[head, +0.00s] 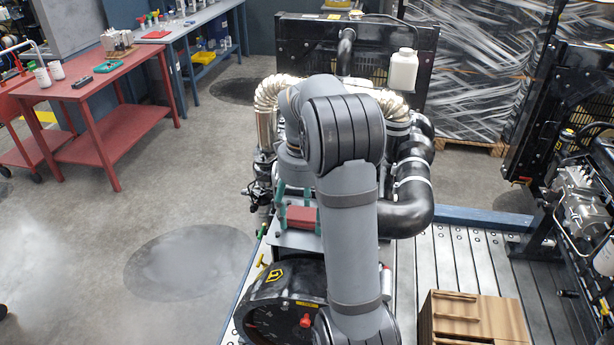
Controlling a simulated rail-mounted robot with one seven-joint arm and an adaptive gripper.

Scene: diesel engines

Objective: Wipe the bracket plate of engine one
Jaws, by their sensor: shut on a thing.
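Engine one stands in the middle of the head view, largely hidden behind my arm. Its bracket plate (290,240) is a flat grey surface in front of the silver and black pipes. My gripper (298,206), with teal fingers, points down over the plate, partly covered by my arm. It is shut on a red block (302,219), which is at the plate. I cannot tell whether the block's underside touches the plate. The right part of the plate is hidden by my arm.
A black pipe (405,212) curves at right. A red table (95,85) is at left. Open floor lies between.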

